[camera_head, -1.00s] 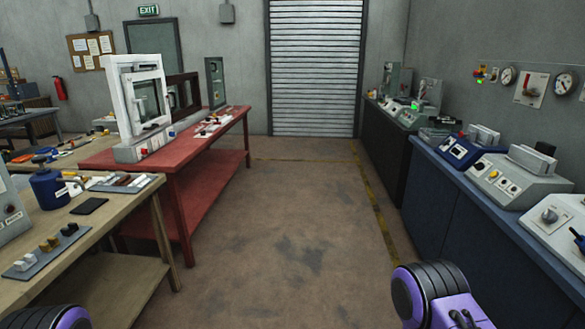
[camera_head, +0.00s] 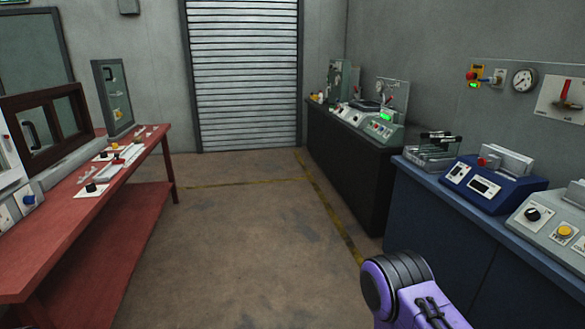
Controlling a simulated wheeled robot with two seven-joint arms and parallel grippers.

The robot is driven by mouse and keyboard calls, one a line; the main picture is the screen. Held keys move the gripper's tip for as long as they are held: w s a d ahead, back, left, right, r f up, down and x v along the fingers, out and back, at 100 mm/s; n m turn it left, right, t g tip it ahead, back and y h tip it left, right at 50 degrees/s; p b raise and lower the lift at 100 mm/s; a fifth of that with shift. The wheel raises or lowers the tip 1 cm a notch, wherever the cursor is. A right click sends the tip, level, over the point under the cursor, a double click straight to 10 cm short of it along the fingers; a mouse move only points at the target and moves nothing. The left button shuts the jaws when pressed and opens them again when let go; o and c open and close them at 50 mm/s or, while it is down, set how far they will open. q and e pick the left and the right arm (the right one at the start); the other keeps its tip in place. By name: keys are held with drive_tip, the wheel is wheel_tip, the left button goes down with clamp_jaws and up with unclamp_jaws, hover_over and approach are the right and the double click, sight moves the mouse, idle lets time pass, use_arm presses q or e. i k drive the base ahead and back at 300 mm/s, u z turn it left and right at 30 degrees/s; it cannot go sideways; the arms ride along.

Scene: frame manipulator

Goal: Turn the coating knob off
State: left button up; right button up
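I cannot tell which control is the coating knob. Several machines with small knobs stand along the right wall. A grey machine (camera_head: 552,228) at the right edge has a black knob (camera_head: 533,214) and a yellow button. A blue machine (camera_head: 486,184) beside it has a red knob (camera_head: 490,161) and two panels. On the farther dark cabinet, a grey-green machine (camera_head: 379,127) shows a lit green display. The labels are too small to read. Only a purple and black link of my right arm shows at bottom right. Neither gripper is in view.
A red workbench (camera_head: 105,225) with framed panels and small parts stands on the left. The blue counter (camera_head: 445,225) and dark cabinet (camera_head: 345,165) line the right. The floor (camera_head: 235,240) between them is clear up to the shutter door (camera_head: 243,75).

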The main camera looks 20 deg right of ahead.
sight(533, 214)
drive_tip(key=z, duration=0.4)
drive_tip(key=i, duration=1.1)
drive_tip(key=z, duration=1.85)
drive_tip(key=i, duration=1.1)
drive_tip(key=z, duration=0.85)
